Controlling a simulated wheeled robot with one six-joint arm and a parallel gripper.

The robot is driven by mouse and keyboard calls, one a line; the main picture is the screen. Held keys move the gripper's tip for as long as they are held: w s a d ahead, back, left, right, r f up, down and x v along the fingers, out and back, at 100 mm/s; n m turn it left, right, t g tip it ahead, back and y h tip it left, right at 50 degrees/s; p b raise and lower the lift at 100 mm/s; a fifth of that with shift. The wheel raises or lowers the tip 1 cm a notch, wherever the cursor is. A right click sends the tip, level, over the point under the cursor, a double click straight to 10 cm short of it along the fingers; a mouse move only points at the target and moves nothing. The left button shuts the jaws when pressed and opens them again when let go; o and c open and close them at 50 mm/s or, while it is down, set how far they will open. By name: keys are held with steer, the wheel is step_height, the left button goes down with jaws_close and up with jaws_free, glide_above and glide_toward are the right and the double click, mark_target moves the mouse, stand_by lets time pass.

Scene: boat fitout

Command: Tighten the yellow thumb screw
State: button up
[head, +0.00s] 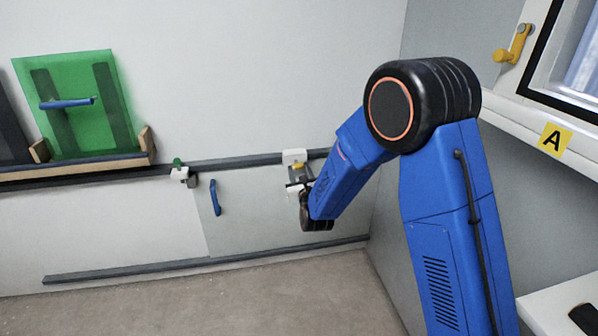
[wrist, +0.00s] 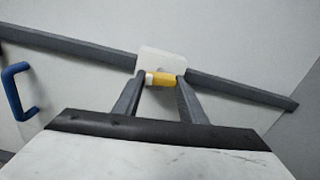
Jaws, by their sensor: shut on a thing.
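The yellow thumb screw (wrist: 161,79) sits on a white bracket (wrist: 162,60) on the dark wall rail in the wrist view. My gripper (wrist: 161,82) has its two dark fingers on either side of the screw, shut on it. In the head view my gripper (head: 299,178) is small at the rail, just below the white bracket (head: 294,157). The screw is mostly hidden there by the gripper and arm.
A second white bracket with a green screw (head: 178,164) is farther left on the rail. A grey panel with a blue handle (head: 215,197) hangs below the rail. A green panel (head: 72,105) leans in a wooden rack at left. A window with a yellow latch (head: 513,44) is at right.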

steer(key=shift+s+f, duration=0.1)
steer(key=shift+f, duration=0.1)
steer(key=o, duration=1.1)
steer(key=shift+c, duration=0.2)
steer(key=shift+r, duration=0.1)
steer(key=shift+s, duration=0.1)
steer(key=v, duration=1.7)
steer(key=shift+s+r, duration=0.1)
